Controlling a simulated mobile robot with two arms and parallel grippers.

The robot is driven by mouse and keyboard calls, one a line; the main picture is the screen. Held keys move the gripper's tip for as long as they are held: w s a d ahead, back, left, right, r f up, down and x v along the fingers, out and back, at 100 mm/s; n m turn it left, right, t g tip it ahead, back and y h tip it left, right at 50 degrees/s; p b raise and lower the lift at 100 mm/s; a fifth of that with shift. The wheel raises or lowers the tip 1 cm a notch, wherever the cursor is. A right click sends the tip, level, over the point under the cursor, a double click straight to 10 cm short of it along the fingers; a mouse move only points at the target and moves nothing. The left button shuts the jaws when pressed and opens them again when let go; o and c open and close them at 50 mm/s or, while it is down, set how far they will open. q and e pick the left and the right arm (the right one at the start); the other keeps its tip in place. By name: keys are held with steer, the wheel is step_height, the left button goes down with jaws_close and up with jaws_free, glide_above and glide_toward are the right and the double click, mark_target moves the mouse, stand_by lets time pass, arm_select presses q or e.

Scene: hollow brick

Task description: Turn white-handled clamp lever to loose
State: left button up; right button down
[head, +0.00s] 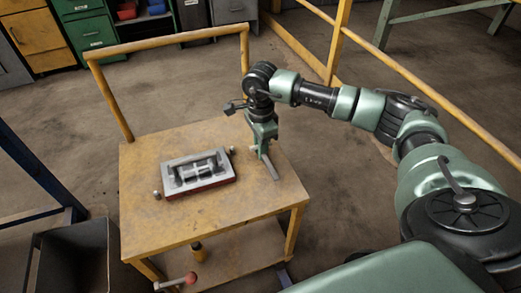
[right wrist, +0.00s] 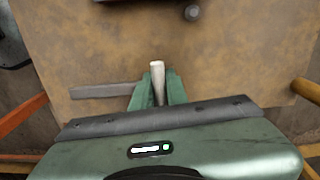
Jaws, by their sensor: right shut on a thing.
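The white handle (right wrist: 157,72) stands between the green fingers of my right gripper (right wrist: 157,90) in the right wrist view. The gripper is shut on it. A flat grey bar (right wrist: 103,90) runs left from beside the fingers, and its inner end is hidden by them. In the head view my right gripper (head: 262,148) points down at the right side of the cart top, with the grey bar (head: 270,168) beside its tips. The fingers hide the white handle there. My left gripper is not in view.
A grey fixture with a red base (head: 198,172) sits on the wooden cart top (head: 215,215), left of my gripper. A red-knobbed lever (head: 190,278) is low at the cart's front. A yellow push bar (head: 170,42) rises behind. A dark bin (head: 75,260) stands lower left.

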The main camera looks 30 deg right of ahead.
arm_select(q)
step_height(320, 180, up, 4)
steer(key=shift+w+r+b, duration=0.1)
steer(key=shift+b, duration=0.4)
arm_select(e)
steer(key=n, duration=0.5)
steer(key=shift+r+n, duration=0.1)
steer(key=shift+n, duration=0.3)
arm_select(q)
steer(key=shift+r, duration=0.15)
arm_select(e)
steer(key=c, duration=1.1)
jaws_free()
steer(key=shift+c, duration=0.2)
steer(key=shift+r, duration=0.45)
step_height(320, 180, up, 7)
steer(key=shift+f+p, duration=0.1)
steer(key=shift+p, duration=0.4)
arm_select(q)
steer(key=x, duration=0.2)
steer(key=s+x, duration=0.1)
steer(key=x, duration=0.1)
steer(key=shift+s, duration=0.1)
